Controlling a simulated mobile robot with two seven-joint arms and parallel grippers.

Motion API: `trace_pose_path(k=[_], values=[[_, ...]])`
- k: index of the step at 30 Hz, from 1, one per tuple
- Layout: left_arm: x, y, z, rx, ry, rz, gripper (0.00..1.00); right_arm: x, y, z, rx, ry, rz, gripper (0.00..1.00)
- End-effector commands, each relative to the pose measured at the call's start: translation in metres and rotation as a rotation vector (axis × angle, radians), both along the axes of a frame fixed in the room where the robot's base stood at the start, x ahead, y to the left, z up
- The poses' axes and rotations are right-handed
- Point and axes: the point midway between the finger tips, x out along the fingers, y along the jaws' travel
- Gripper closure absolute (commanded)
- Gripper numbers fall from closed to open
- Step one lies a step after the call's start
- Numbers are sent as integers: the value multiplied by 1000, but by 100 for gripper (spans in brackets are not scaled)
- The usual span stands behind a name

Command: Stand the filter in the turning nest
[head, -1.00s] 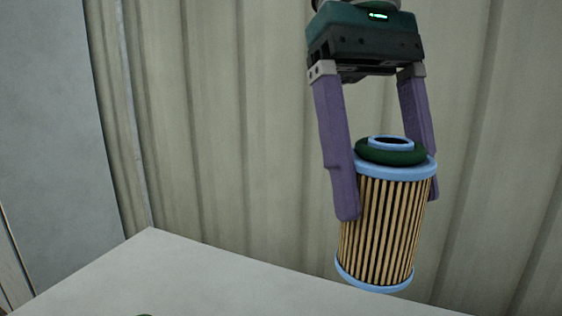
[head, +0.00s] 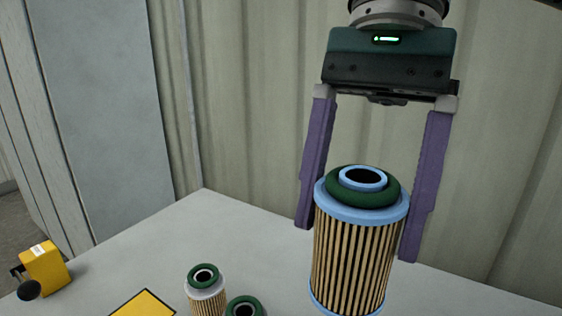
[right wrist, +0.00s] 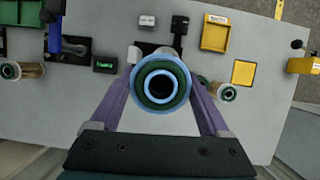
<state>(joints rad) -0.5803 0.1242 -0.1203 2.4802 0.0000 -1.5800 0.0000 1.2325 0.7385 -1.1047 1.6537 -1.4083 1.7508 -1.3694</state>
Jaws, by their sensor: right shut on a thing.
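The filter (head: 355,255) has a tan pleated body, light blue end caps and a dark green ring on top. My right gripper (head: 357,240) is shut on it, one purple finger on each side near its upper end. It hangs nearly upright in the head view, its lower end at the picture's bottom edge. In the right wrist view I look down on the filter's top (right wrist: 160,86) between the fingers; it hides what lies beneath. I cannot make out the turning nest for sure.
On the grey table (head: 240,235) stand two green-ringed filters, one pale-capped (head: 205,290) and one partly cut off (head: 244,307). A yellow square (head: 143,304) and a yellow block (head: 44,268) are to their left. A yellow tray (right wrist: 215,34) and dark fixtures lie at the far side.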

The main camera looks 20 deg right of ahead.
Motion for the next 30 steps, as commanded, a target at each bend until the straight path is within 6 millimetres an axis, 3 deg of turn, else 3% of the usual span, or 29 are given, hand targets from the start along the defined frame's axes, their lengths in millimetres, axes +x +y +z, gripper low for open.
trace_pose_path(k=[1, 4, 15, 26, 27, 30], values=[[0, -1, -8, -2, 0, 1, 31, -3, 3, -12, 3, 2, -104, 80], [0, -1, -15, -5, 0, 4, 31, -4, 12, -22, 3, 1, -341, 80], [0, -2, -36, -9, 0, 6, 31, -6, 38, -40, 7, -3, -1116, 80], [0, -1, -51, -4, 0, 3, 31, -8, 51, -41, 6, -2, -1627, 80], [1, -1, -67, -3, -3, 2, 31, -8, 49, -68, -4, 3, -1624, 80], [0, 0, -86, 0, -2, 0, 31, -8, 48, -102, -4, 4, -1623, 80]])
